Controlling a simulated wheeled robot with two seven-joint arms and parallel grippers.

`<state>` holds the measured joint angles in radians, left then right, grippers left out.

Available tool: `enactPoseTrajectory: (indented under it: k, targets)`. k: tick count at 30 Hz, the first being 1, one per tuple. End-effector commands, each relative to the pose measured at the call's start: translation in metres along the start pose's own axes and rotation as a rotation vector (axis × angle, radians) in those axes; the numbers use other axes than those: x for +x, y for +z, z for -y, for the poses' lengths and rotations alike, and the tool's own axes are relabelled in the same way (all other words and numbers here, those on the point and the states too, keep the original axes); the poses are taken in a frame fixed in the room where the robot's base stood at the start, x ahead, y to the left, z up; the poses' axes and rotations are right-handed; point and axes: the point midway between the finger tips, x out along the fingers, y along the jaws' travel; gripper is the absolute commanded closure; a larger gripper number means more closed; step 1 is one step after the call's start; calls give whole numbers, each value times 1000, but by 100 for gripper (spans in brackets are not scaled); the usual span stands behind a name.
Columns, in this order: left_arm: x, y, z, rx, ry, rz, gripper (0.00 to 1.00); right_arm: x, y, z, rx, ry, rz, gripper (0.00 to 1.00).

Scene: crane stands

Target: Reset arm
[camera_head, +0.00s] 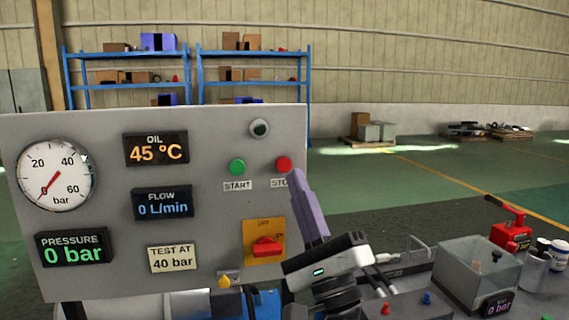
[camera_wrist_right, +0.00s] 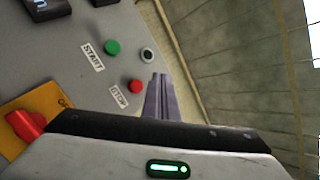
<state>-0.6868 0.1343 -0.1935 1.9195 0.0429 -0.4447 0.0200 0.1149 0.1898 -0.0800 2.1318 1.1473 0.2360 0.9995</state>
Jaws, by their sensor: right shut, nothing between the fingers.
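My right gripper (camera_head: 296,176) is shut and empty, its fingers pointing up in front of the right edge of the grey control panel (camera_head: 100,292). In the right wrist view the closed fingers (camera_wrist_right: 159,78) show beside the red stop button (camera_wrist_right: 135,86), apart from it in the picture. In the head view the fingers partly cover the STOP label below the red button (camera_head: 284,164). The green start button (camera_head: 237,167) and the red rotary switch (camera_head: 267,246) on its yellow plate are uncovered. My left gripper is not in view.
The panel carries a round gauge (camera_head: 55,176) near zero and displays reading 45 °C, 0 L/min and 0 bar. At the right stand a clear-sided tank (camera_head: 470,265), a red pump-like device (camera_head: 510,229) and a white jar (camera_head: 558,252). Blue shelves (camera_head: 197,75) are far behind.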

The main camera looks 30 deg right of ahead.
Motion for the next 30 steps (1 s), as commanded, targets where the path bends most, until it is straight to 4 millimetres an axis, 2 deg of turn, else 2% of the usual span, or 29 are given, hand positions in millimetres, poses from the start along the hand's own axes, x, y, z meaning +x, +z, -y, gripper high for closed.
enactPoseTrajectory:
  k: [23, 26, 29, 30]
  targets:
    - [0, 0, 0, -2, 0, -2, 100, 0, 0, -1, -2, 2, 0, 100]
    - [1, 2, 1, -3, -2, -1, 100, -17, -3, -29, -106, 82, 7, 100]
    - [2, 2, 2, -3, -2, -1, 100, -52, -7, -77, -295, 227, 38, 100]
    - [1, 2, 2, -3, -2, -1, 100, -71, -9, -99, -384, 298, 60, 100]
